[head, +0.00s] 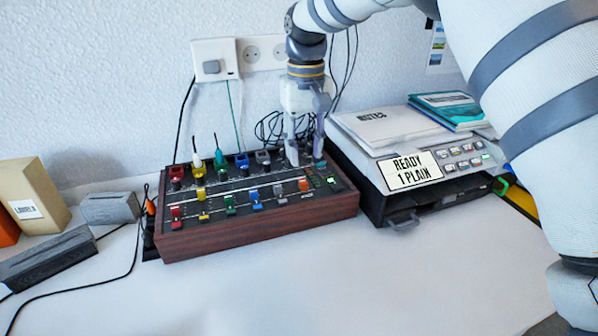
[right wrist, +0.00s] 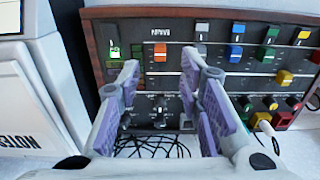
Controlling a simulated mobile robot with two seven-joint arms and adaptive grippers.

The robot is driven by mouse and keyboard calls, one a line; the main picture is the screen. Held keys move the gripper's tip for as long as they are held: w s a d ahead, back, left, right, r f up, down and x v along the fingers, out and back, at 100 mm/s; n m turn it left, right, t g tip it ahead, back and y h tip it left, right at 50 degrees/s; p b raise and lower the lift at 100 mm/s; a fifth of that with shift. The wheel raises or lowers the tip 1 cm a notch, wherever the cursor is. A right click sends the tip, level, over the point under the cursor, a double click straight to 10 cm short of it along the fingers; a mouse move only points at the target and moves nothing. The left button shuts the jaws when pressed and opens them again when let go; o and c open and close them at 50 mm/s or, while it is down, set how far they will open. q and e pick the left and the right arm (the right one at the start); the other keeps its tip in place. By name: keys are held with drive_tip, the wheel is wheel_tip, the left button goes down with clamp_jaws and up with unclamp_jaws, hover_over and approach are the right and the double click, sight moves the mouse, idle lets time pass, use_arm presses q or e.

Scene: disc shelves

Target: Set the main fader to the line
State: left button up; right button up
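The mixer (head: 250,218) is a wooden-sided box with a dark panel of coloured fader caps and knobs, standing on the white table. The main fader has an orange cap (head: 304,185) near the panel's right side; in the right wrist view the orange cap (right wrist: 160,52) sits by a "MAIN" label. A long pale line (head: 240,187) crosses the panel. My right gripper (head: 305,160) is over the mixer's back right part. In the right wrist view, the right gripper's purple-padded fingers (right wrist: 160,80) are apart, with nothing between them and the orange cap beyond. My left gripper is not shown.
A grey machine (head: 390,165) with notebooks and a "READY 1 PLAIN" display stands right of the mixer. Cables (head: 270,128) and plugs rise behind the mixer. Grey blocks (head: 48,258) and a cardboard box (head: 32,195) stand left. The table's front is clear.

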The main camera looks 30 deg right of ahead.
sight(304, 183)
wheel_tip(304, 183, down, 8)
drive_tip(key=shift+w+r, duration=0.1)
clamp_jaws()
